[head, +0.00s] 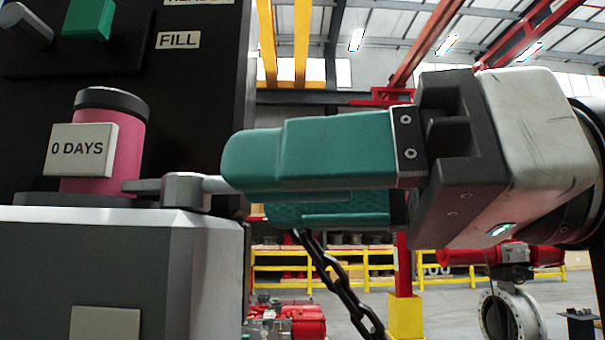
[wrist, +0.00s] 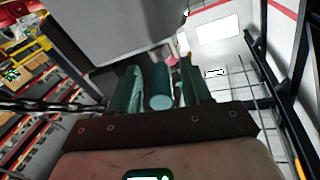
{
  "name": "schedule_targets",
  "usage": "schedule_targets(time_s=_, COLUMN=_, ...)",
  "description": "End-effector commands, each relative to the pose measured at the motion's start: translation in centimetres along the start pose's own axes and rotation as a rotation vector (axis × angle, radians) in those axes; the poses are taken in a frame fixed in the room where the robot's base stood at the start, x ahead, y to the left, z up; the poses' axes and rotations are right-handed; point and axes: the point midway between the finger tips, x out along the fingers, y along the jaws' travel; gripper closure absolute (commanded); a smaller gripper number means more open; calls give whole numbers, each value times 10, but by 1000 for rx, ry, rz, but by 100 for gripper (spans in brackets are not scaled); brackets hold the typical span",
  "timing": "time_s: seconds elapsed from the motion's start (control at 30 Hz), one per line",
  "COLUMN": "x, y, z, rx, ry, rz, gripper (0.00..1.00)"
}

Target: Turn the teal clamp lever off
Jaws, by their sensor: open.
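The clamp lever shows its grey metal hub and short rod (head: 186,190) in the head view, at the top right corner of a grey box. Its rod runs right, into the mouth of my gripper (head: 255,188). In the wrist view a rounded teal handle end (wrist: 160,101) lies between the two teal fingers of my gripper (wrist: 160,78). My gripper is open around the handle, and the fingers hide most of it in the head view. I cannot tell whether a finger touches it.
A pink cylinder (head: 98,150) with a "0 DAYS" tag (head: 80,150) stands on the grey box (head: 130,270), left of the lever. A dark panel (head: 200,90) with a teal knob (head: 88,18) rises behind. A dark chain (head: 340,285) hangs below my gripper. The right side opens onto a hall.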

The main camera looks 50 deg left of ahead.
Motion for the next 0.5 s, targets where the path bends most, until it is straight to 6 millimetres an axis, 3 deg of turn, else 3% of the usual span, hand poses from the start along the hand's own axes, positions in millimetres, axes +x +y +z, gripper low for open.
schedule_targets(time_s=0.07, x=0, y=0, z=0, rx=0, ry=0, rz=0, gripper=52)
schedule_targets(time_s=0.5, x=0, y=0, z=0, rx=0, ry=0, rz=0, gripper=93)
